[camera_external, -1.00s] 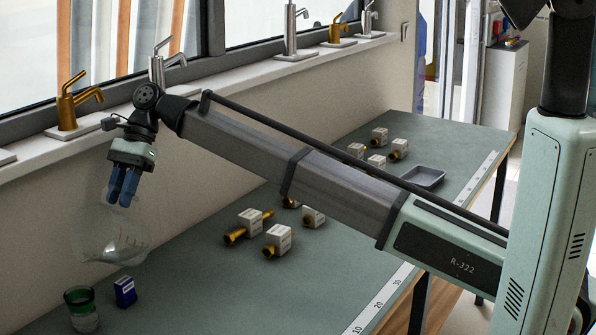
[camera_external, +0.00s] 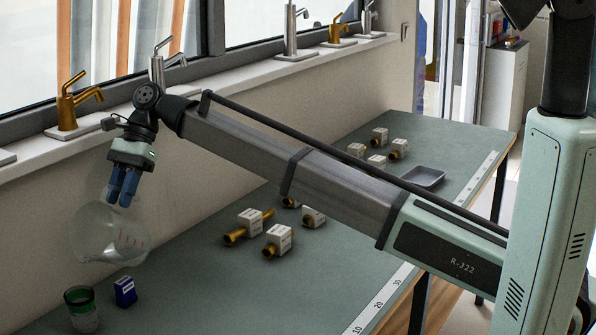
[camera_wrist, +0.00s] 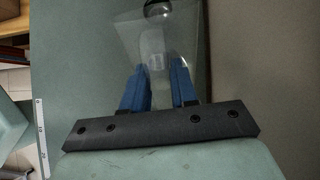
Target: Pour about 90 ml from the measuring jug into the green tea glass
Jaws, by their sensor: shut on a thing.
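The clear measuring jug (camera_external: 108,236) has red marks on its side and hangs above the left end of the bench in the external view. It is tilted, with a little clear liquid low in it. My gripper (camera_external: 122,187) is shut on the jug near its top. In the wrist view the two blue fingers (camera_wrist: 158,88) close on a clear part of the jug (camera_wrist: 150,40). The green tea glass (camera_external: 82,310) stands on the bench below and slightly left of the jug.
A small dark blue box (camera_external: 125,291) stands right beside the glass. Several brass fittings with white boxes (camera_external: 278,240) lie mid-bench. A grey tray (camera_external: 422,177) lies at the far right. The window sill with taps (camera_external: 68,132) runs behind. The front bench strip (camera_external: 378,305) is clear.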

